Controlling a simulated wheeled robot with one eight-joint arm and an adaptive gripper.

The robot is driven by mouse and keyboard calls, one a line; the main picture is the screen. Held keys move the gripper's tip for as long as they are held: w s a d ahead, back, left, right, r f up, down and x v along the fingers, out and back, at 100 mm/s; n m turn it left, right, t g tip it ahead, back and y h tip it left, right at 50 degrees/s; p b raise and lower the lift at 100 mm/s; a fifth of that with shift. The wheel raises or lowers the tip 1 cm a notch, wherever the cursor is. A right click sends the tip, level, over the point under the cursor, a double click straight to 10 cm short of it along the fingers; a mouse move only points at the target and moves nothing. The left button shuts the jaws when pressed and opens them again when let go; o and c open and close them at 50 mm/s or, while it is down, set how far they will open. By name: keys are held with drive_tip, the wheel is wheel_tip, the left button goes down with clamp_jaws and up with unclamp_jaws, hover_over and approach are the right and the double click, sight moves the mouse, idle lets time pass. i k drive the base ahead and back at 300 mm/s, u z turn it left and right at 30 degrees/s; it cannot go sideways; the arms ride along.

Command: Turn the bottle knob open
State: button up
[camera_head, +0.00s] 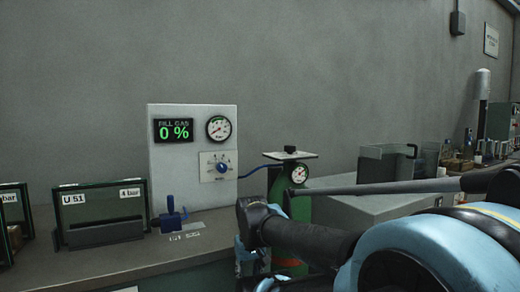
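The green gas bottle (304,208) stands at the right end of the bench, partly hidden behind my arm. Its black knob (290,150) sits on top, above a flat pale plate (290,156). A round pressure gauge (299,174) is on the bottle's upper front. A blue hose joins the bottle's side to the white panel. My arm crosses in front of the bottle's lower part, below the knob and apart from it. My gripper's fingers are not visible.
A white panel (180,155) carries a "FILL GAS 0 %" display (174,130), a gauge (219,128) and a blue dial (222,168). A blue fixture (173,214) stands on the bench. Framed glass units (101,214) are at left. A grey box (352,208) stands right of the bottle.

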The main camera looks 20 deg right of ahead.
sight(290, 150)
drive_tip(key=u, duration=2.35)
drive_tip(key=k, duration=1.55)
drive_tip(key=z, duration=1.95)
drive_tip(key=i, duration=0.65)
drive_tip(key=z, duration=0.1)
